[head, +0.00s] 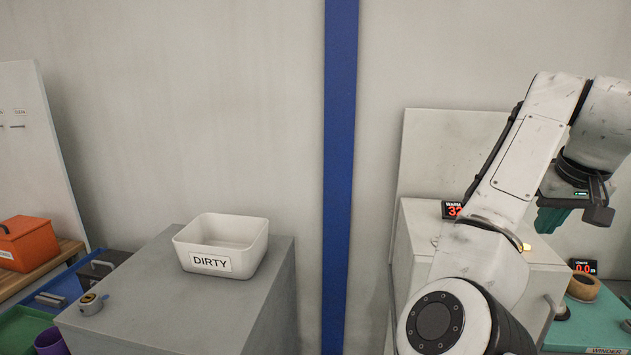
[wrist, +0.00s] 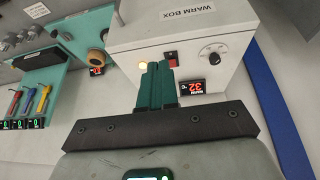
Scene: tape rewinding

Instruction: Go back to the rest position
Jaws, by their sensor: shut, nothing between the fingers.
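My gripper (wrist: 158,78) shows in the wrist view as two teal fingers pressed together with nothing between them. It points toward the front of the white warm box (wrist: 200,45), overlapping its panel with a lit yellow lamp, a red switch, a dial and a display reading 32. In the head view my arm reaches up at the right and bends over. The gripper hangs there, partly hidden by the wrist, above the winder side of the bench. The warm box (head: 415,240) is partly hidden behind my arm.
A white bin (head: 222,262) labelled DIRTY stands on a grey cabinet (head: 190,305), with a tape measure (head: 91,304) near its front left corner. An orange box (head: 28,243) sits at far left. The teal winder (head: 590,325) is at lower right. A blue post (head: 340,170) runs up the wall.

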